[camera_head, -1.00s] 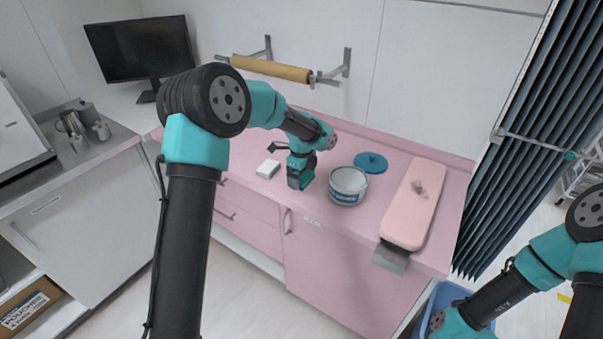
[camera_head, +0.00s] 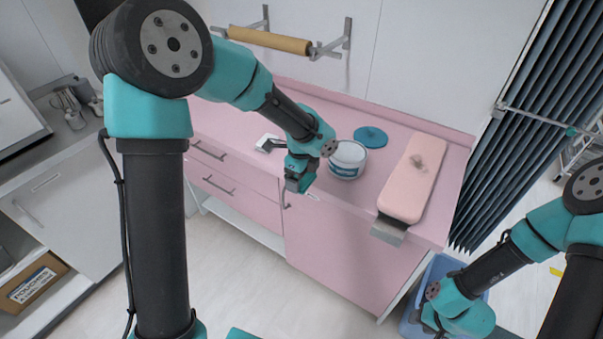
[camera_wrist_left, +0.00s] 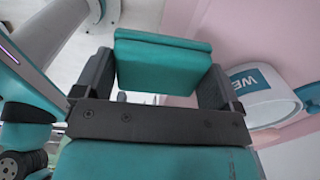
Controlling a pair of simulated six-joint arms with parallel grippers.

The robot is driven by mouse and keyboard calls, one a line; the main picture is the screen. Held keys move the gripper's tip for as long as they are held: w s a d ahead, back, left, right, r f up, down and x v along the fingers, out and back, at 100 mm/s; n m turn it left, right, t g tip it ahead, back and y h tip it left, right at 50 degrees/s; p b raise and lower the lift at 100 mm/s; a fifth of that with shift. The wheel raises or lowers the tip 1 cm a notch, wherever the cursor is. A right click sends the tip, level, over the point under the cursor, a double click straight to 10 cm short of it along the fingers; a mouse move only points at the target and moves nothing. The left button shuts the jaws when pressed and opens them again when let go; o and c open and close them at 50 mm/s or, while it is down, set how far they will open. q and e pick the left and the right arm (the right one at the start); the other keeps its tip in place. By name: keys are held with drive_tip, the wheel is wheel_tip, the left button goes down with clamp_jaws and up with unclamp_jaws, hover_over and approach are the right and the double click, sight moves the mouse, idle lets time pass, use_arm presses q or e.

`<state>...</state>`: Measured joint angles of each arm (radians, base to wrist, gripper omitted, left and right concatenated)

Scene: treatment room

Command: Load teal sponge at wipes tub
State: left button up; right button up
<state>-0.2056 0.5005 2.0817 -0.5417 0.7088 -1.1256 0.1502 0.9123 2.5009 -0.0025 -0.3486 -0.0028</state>
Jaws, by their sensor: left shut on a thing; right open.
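My left gripper (camera_head: 298,181) is shut on a teal sponge (camera_wrist_left: 165,62), which spans the gap between its fingers in the left wrist view. In the head view, the gripper is near the pink counter's front edge, left of the wipes tub (camera_head: 347,161), and the sponge is hard to tell apart from the gripper. The tub is white with a teal label; it also shows at the right of the left wrist view (camera_wrist_left: 257,95), apart from the sponge. Its round teal lid (camera_head: 371,137) lies on the counter behind it. My right gripper (camera_head: 428,322) is open, low at the lower right.
A white box (camera_head: 266,143) is partly hidden behind my left wrist. A pink padded armrest (camera_head: 411,187) lies right of the tub. A blue bin (camera_head: 440,268) stands on the floor below my right arm. A paper roll (camera_head: 268,39) hangs on the wall.

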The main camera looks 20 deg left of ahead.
use_arm(q)
drive_tip(key=o, duration=0.3)
drive_tip(key=shift+c, duration=1)
